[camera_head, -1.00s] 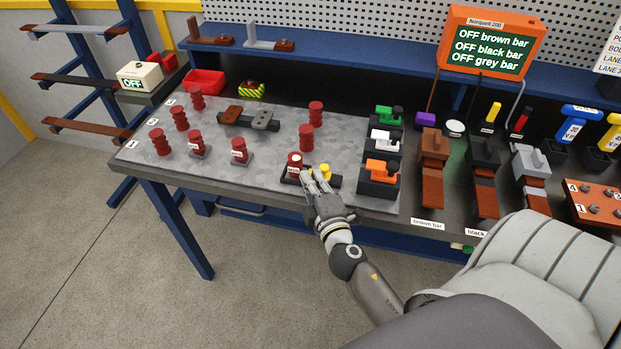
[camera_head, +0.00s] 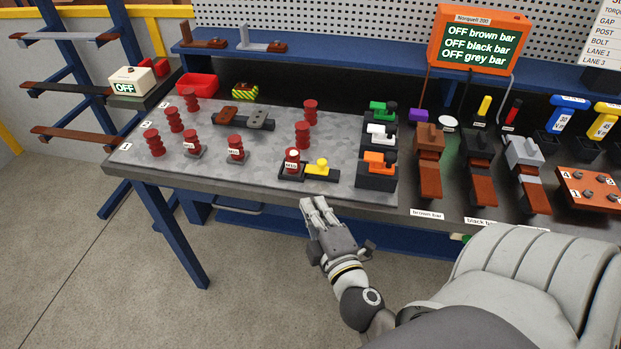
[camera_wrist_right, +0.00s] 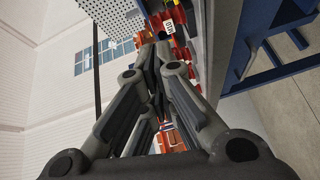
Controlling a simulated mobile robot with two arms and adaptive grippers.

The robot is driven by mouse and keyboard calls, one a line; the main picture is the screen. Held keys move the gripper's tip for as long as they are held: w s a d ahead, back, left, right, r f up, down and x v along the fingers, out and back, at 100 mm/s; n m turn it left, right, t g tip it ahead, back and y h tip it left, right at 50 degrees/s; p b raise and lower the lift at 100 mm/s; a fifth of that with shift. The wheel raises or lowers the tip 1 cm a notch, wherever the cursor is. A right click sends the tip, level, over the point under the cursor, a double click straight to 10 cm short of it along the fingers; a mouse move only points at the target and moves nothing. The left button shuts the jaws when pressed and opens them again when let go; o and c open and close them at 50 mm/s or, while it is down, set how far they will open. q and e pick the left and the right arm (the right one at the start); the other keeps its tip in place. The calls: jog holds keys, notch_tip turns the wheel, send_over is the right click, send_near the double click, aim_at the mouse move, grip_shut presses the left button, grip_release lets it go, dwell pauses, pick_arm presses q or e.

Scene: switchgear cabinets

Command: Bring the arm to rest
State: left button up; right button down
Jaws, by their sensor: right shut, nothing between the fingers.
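My right gripper (camera_head: 318,206) is shut and empty. In the head view it is just off the front edge of the workbench (camera_head: 235,187), over the floor side, with its fingers toward the bench. In the right wrist view the fingers (camera_wrist_right: 152,58) meet at their tips with nothing between them. Closest beyond it on the bench are a red post (camera_head: 292,162) and a yellow-knobbed piece (camera_head: 318,168) on a dark base; the gripper is apart from both. My left gripper is not in view.
Several red posts (camera_head: 235,148) stand on the grey bench top. Green, white and orange blocks (camera_head: 376,170) and the brown, black and grey bar units (camera_head: 430,160) stand to the right. A screen (camera_head: 478,42) reads OFF for all bars. Floor in front is open.

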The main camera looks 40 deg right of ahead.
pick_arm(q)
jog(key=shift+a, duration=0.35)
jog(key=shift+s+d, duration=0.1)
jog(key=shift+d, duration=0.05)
